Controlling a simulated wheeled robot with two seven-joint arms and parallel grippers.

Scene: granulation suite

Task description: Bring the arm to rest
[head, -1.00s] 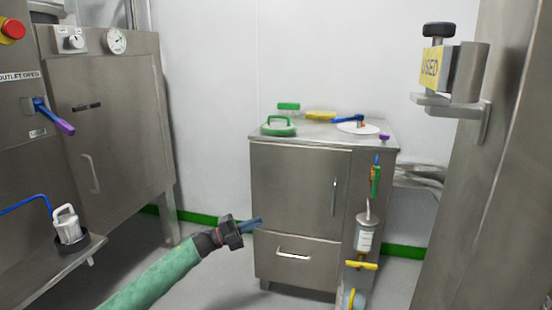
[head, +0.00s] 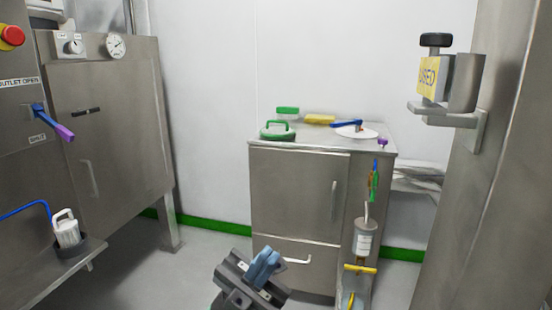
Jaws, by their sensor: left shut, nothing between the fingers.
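My left gripper (head: 264,266) shows at the bottom middle of the head view, with its blue fingers together and nothing between them. The rest of my left arm is below the picture's edge. My right gripper is not in view.
The cabinet top carries a green-handled lid (head: 277,130), a yellow item (head: 319,119) and a white disc (head: 357,131). A bottle (head: 363,238) hangs at its right side. Steel equipment (head: 110,130) stands left, a steel column (head: 500,170) right. Floor (head: 190,262) between is clear.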

